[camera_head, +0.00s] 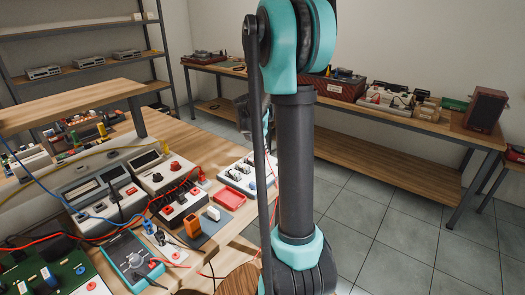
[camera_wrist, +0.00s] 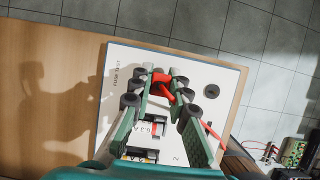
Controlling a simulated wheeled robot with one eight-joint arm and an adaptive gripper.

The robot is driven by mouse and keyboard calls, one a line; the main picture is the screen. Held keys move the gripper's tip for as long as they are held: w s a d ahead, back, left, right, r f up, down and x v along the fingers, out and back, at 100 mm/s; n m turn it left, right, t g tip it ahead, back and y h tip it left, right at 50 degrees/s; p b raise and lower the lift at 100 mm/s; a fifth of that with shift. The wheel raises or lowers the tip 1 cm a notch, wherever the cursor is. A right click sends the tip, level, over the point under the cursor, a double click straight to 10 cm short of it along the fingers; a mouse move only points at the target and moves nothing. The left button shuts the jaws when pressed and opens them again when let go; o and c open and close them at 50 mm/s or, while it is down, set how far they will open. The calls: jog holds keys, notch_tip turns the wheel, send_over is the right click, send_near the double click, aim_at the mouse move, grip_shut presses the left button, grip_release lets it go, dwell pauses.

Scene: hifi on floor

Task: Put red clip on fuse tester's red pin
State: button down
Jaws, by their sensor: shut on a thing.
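In the wrist view, my gripper (camera_wrist: 160,82) is shut on the red clip (camera_wrist: 162,77), with a red lead (camera_wrist: 209,130) running off to the lower right. The gripper hangs over the fuse tester (camera_wrist: 118,88), a white panel lettered "FUSE TEST". The fingers and clip cover part of the panel, and I cannot make out the red pin or whether the clip touches anything. In the head view, the white fuse tester (camera_head: 232,184) stands at the bench's right side, partly hidden by my arm.
Fuse holders (camera_wrist: 150,128) and a black round knob (camera_wrist: 211,91) are on the panel. Bare wood (camera_wrist: 45,60) lies left of it.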

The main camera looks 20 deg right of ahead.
jog(key=c, duration=1.4)
grip_release()
jog(key=shift+o, duration=0.2)
jog(key=v, duration=1.2)
jog(key=shift+a+f, duration=0.1)
